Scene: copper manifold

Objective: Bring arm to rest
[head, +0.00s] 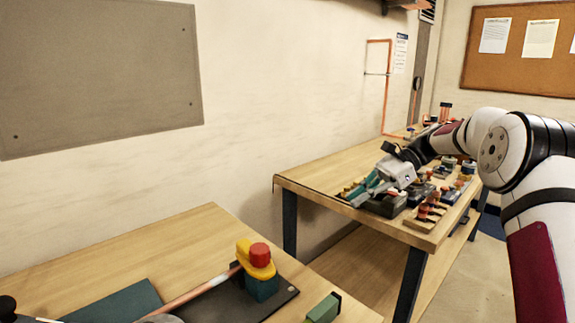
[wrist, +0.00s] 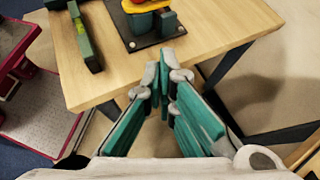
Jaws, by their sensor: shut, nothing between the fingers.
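My gripper (head: 357,201) has teal fingers and shows in the head view at the left end of the far workbench (head: 330,167), in front of the parts laid on it. My white arm reaches in from the right. In the wrist view the fingertips of my gripper (wrist: 162,78) are together with nothing between them. They show against the edge of the near workbench (wrist: 215,30). Whether the gripper touches anything on the far bench is hard to tell.
The near workbench (head: 195,235) holds a yellow clamp with a red knob (head: 259,254) on a dark plate, a copper pipe (head: 205,285) and a green block (head: 323,308). Several small fittings (head: 428,213) crowd the far bench. A red cart (wrist: 25,45) stands left in the wrist view.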

